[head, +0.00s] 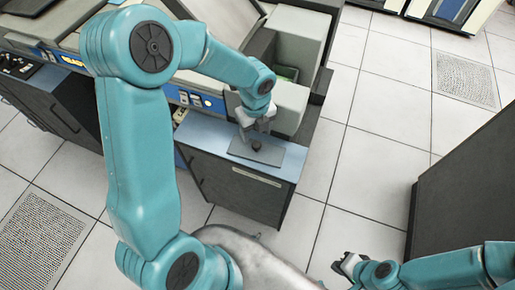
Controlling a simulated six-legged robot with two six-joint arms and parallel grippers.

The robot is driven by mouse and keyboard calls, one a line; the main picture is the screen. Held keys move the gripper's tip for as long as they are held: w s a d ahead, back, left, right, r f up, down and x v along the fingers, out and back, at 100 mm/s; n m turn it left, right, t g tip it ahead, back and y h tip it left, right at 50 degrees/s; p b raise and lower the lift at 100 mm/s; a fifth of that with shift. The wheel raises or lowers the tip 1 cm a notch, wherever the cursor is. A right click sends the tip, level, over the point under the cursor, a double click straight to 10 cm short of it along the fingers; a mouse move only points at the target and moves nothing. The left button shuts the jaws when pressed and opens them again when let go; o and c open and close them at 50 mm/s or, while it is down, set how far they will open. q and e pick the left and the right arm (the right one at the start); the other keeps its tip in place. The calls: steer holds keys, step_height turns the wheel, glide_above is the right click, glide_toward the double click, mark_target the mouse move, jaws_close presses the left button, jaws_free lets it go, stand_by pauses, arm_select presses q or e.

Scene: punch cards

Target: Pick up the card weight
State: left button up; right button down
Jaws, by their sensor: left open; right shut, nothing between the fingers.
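The card weight (269,154) looks like a flat grey plate with a dark round knob (256,145) on top. It lies on the blue-grey top of a dark cabinet (219,149). My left gripper (254,131) is open above the plate, at the knob's far side. I cannot tell whether its fingers touch the knob or the plate. My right gripper (342,266) is shut and empty at the bottom of the view, low over the floor and well away from the weight.
A grey machine with a blue panel strip (205,101) stands behind the cabinet. A pale box-like housing (291,108) rises just behind the plate. A dark cabinet (460,190) stands at the right. Tiled floor (365,150) between them is clear.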

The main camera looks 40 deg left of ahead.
mark_target(256, 144)
arm_select(q)
steer(key=shift+s+d+f, duration=0.1)
steer(key=shift+s+f, duration=0.05)
steer(key=shift+f, duration=0.6)
step_height(256, 144, down, 5)
steer(key=shift+f, duration=0.15)
jaws_close()
